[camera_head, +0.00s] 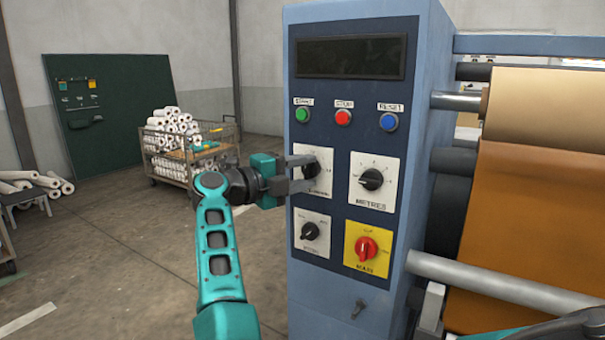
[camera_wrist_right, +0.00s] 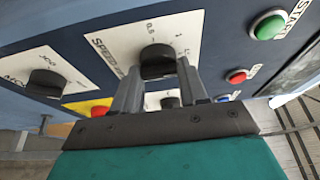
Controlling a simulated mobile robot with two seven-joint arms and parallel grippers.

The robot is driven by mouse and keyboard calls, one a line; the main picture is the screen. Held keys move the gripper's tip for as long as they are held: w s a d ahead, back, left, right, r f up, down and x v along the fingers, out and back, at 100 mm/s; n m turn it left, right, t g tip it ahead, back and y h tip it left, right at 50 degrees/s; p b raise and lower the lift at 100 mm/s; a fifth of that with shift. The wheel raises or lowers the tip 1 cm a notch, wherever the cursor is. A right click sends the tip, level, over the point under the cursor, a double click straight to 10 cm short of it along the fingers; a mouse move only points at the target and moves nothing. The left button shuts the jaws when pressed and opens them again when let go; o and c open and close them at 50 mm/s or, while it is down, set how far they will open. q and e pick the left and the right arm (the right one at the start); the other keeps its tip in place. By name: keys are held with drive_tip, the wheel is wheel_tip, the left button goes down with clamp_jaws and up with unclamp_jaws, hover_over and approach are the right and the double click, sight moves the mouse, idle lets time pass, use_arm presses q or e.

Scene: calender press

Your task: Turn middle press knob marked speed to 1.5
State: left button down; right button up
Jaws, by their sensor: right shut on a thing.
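The speed knob (camera_head: 313,171) is black on a white plate (camera_head: 326,155), upper left of the knobs on the blue press panel. My right gripper (camera_head: 303,174) reaches it from the left, with one finger above and one below. In the right wrist view the two fingers (camera_wrist_right: 160,80) stand on either side of the speed knob (camera_wrist_right: 157,58), shut on it. The plate there reads SPEED, with 0.5 and 1 legible. I cannot tell where the knob's pointer stands. My left gripper is not in view.
The metres knob (camera_head: 372,179) is close at the right, the mode knob (camera_head: 310,231) below, and the red main switch (camera_head: 366,248) below right. Green, red and blue buttons (camera_head: 343,117) sit above. Rollers fill the right side. Open floor (camera_head: 120,260) lies left.

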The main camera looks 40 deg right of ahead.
drive_tip(key=shift+f, duration=0.1)
drive_tip(key=o, duration=1.1)
